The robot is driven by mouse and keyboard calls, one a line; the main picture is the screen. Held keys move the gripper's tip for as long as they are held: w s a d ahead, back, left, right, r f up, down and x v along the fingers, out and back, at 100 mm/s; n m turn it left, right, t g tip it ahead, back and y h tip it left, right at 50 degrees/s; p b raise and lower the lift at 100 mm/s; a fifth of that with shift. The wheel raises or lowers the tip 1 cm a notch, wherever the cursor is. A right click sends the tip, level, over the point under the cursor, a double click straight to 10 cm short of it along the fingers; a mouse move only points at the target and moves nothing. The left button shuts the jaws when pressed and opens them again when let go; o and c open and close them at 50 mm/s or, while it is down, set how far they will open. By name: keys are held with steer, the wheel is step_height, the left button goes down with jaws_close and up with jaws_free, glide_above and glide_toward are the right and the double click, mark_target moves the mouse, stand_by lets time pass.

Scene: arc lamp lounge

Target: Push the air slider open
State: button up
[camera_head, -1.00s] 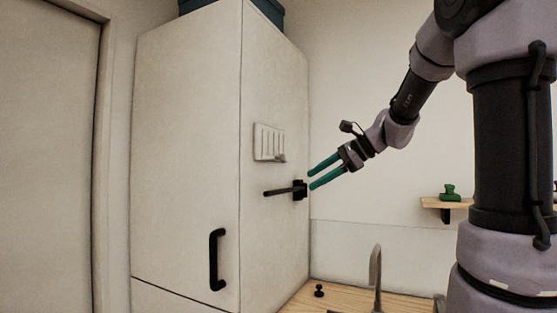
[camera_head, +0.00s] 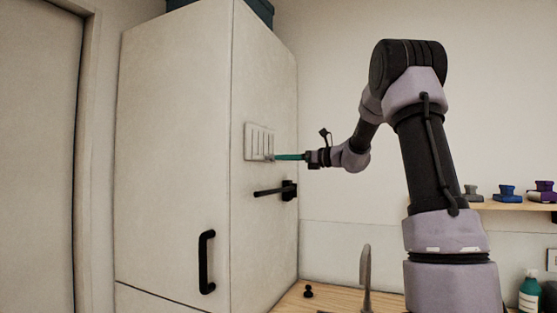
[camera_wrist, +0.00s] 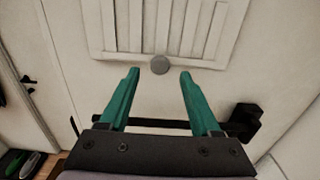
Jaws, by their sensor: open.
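The air slider is a pale slotted vent plate (camera_head: 257,141) on the side of a tall cream cabinet. It also shows at the top of the wrist view (camera_wrist: 165,28). A small grey round knob (camera_wrist: 160,65) sits at the plate's lower edge. My gripper (camera_wrist: 158,73) is open, with one green finger on each side of the knob in the wrist view. In the head view my gripper (camera_head: 276,157) reaches the plate's lower right corner. I cannot tell whether the fingers touch the knob.
A black lever handle (camera_head: 273,191) sticks out of the cabinet just below the vent and passes beneath my fingers in the wrist view. A black bar handle (camera_head: 207,262) is on the cabinet front. A wooden counter with a tap (camera_head: 366,275) stands at lower right.

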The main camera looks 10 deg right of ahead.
mark_target(270, 158)
steer(key=shift+x, duration=1.5)
jaws_close()
